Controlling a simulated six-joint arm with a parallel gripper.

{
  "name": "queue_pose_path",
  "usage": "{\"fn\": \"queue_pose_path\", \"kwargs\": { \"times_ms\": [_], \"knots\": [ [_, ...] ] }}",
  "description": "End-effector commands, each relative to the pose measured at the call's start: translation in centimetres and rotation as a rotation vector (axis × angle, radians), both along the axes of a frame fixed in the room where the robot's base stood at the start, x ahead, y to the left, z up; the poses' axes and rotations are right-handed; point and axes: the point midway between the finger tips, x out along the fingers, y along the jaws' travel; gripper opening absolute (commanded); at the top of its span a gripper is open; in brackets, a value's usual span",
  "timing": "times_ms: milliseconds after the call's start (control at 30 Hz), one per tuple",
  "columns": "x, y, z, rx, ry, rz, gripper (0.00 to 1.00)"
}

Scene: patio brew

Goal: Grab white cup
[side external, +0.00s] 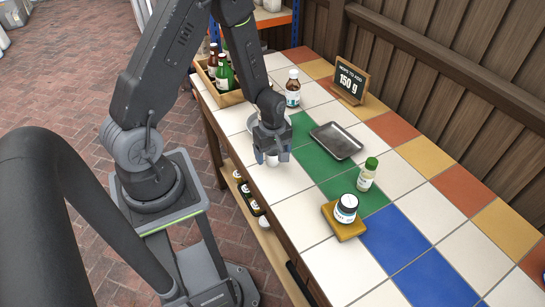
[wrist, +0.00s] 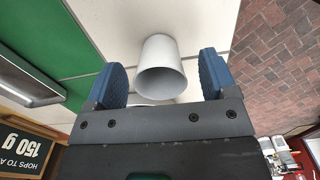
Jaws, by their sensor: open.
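The white cup (wrist: 160,70) is in the wrist view, between my two blue finger pads, its round mouth facing the camera. My gripper (wrist: 162,75) is open, with a finger on each side of the cup and a visible gap at each side. In the side external view my gripper (side external: 271,153) points down close over the tiled table. Only a small part of the white cup (side external: 272,161) shows there, the rest hidden by the fingers.
A metal tray (side external: 336,141) lies to the right on green tiles. A green-capped bottle (side external: 367,174) and a jar (side external: 346,208) on a yellow board (side external: 335,224) stand nearer. A bottle crate (side external: 229,98) is at the back left.

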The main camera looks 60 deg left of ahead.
Motion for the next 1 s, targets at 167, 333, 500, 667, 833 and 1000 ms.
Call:
{"fn": "queue_pose_path", "kwargs": {
  "times_ms": [167,333,500,667,833,1000],
  "knots": [
    [0.01,0.02,-0.81,0.0,-0.001,0.0,0.79],
    [0.02,0.02,-0.77,0.0,-0.001,0.0,0.78],
    [0.01,0.02,-0.75,0.0,-0.001,0.0,0.61],
    [0.01,0.02,-0.75,0.0,-0.001,0.0,0.46],
    [0.01,0.02,-0.74,0.0,-0.001,0.0,0.3],
    [0.01,0.02,-0.74,0.0,-0.001,0.0,0.26]
  ]
}}
